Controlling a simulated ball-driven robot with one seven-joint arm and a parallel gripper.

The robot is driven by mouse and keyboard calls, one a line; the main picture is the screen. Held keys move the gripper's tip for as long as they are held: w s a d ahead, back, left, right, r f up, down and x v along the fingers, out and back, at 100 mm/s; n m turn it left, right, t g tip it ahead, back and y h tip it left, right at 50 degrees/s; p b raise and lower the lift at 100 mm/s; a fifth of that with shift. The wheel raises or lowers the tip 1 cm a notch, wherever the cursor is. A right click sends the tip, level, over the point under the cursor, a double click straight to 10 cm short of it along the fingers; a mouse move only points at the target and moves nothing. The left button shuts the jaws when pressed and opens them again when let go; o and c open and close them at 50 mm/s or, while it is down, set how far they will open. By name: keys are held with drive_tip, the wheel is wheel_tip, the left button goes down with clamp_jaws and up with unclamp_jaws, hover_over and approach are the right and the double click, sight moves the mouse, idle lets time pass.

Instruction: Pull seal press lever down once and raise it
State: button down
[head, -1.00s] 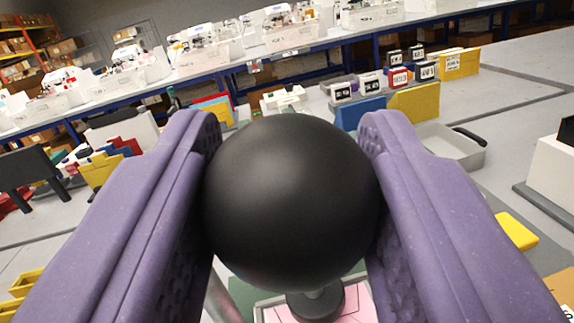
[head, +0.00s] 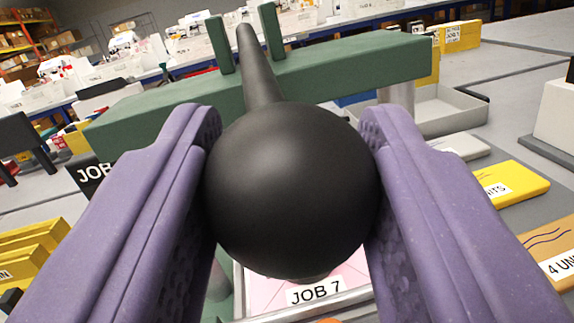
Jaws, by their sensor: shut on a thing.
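My gripper (head: 290,185) is shut on the large black ball knob (head: 290,185) of the press lever, one purple finger on each side. The dark lever rod (head: 259,75) runs from behind the knob up and away to two green uprights on the green press beam (head: 350,68). The beam spans the view behind the knob, tilted in the picture. Below the knob, partly hidden by it, a tray (head: 345,300) holds a pink sheet and a label reading "JOB 7" (head: 316,291). The press parts directly behind the knob are hidden.
Yellow bins (head: 28,250) stand at the left. A grey tray (head: 450,110) sits behind at the right. A long bench with white machines runs along the back.

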drive_tip(key=shift+f, duration=0.2)
drive_tip(key=c, duration=0.6)
unclamp_jaws()
drive_tip(key=shift+w+d, duration=0.1)
drive_tip(key=shift+r, duration=0.1)
drive_tip(key=p+v, duration=0.2)
drive_tip(key=v, duration=0.4)
drive_tip(key=shift+s, duration=0.4)
drive_tip(key=shift+s+a, duration=0.2)
drive_tip(key=shift+s, duration=0.35)
